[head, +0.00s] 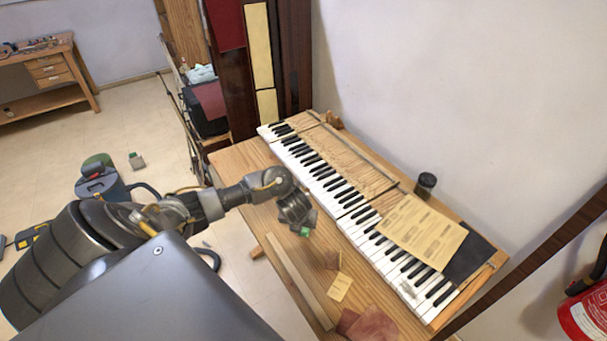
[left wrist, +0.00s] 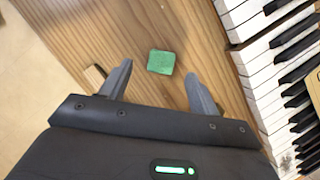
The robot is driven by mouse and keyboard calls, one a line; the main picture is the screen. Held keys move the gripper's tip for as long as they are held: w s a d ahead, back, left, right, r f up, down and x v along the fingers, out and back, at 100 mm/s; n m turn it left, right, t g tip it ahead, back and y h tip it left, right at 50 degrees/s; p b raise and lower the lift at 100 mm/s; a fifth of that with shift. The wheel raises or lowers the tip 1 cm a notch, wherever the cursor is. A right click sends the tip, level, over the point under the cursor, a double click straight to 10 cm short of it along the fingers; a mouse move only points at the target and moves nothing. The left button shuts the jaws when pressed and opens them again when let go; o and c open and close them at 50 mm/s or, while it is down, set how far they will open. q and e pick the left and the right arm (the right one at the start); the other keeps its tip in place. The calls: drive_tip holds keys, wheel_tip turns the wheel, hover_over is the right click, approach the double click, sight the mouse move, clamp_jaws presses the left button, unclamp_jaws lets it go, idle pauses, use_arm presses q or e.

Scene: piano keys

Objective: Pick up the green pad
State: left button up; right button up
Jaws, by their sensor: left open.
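The green pad (left wrist: 161,62) is a small rounded square lying flat on the wooden table (left wrist: 150,25). In the left wrist view it shows whole, just beyond and between the two fingertips. My left gripper (left wrist: 157,74) is open and empty, with one grey finger on either side of the gap. In the head view my left gripper (head: 297,212) hangs over the table, left of the keyboard. A small green patch shows at its lower end there; I cannot tell if that is the pad or a light on the gripper. My right gripper is not in view.
A piano keyboard (head: 345,205) runs along the table; in the left wrist view its keys (left wrist: 262,70) lie to the right. A paper sheet (head: 422,232) and a dark jar (head: 425,184) are on its far side. A reddish cloth (head: 370,325) and a yellow card (head: 340,287) lie nearer.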

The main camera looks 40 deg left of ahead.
sight(303, 231)
use_arm(q)
drive_tip(key=x, duration=0.2)
drive_tip(key=b+x, duration=0.1)
drive_tip(key=x, duration=0.1)
drive_tip(key=shift+s+d+f, duration=0.1)
drive_tip(key=shift+d+f, duration=0.05)
drive_tip(key=shift+d, duration=0.1)
drive_tip(key=shift+w+a+f, duration=0.1)
drive_tip(key=shift+w+f, duration=0.1)
drive_tip(key=shift+f, duration=0.1)
drive_tip(key=c, duration=1.1)
drive_tip(key=shift+r, duration=0.1)
